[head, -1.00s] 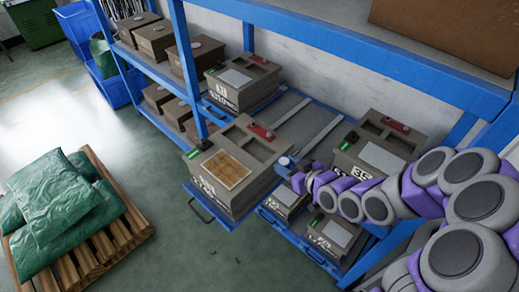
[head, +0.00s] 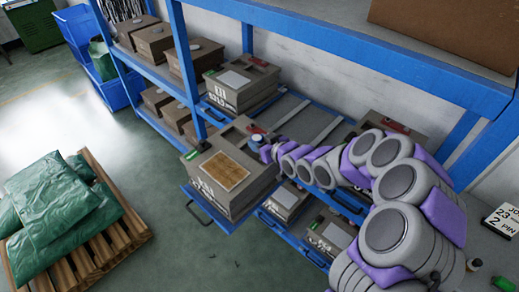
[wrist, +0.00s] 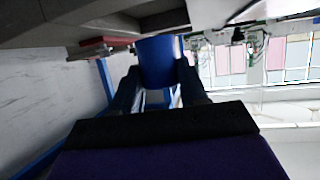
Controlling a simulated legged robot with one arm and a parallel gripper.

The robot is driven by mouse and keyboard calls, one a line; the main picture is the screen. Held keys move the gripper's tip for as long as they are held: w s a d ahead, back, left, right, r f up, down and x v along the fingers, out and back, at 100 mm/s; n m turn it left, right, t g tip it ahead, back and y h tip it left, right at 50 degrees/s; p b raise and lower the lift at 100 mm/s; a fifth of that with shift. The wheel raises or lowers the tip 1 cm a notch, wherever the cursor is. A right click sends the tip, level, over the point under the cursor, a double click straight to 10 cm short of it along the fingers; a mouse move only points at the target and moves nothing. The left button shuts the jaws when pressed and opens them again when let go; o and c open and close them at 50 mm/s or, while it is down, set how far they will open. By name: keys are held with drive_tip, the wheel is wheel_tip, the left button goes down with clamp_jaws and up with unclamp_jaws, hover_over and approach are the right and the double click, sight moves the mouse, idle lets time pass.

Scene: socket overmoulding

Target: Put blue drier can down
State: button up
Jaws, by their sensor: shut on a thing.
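The blue drier can (wrist: 160,58) is in the wrist view, upright or nearly so, between the two dark fingers of my gripper (wrist: 160,82). My gripper is shut on it. In the head view my gripper (head: 265,147) is at the right side of a large grey-brown mould box (head: 238,200) with a tan square panel (head: 224,171) on top. The can is small there and hard to make out. I cannot tell whether it touches the box. A red part (wrist: 103,44) is just left of the can in the wrist view.
The mould box sits on a pulled-out blue drawer (head: 208,219) of a blue rack (head: 177,50). Other mould boxes (head: 242,82) stand around it. A pallet (head: 95,240) with green sacks is at lower left. A bench with a small sign (head: 503,219) is at right.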

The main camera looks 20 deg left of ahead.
wheel_tip(320, 180, down, 4)
drive_tip(key=shift+r+b, duration=0.15)
drive_tip(key=shift+b, duration=0.3)
drive_tip(key=o, duration=0.9)
drive_tip(key=shift+r, duration=0.1)
drive_tip(key=shift+c, duration=0.2)
drive_tip(key=p+v, duration=0.1)
drive_tip(key=v, duration=1.1)
drive_tip(key=shift+d, duration=0.1)
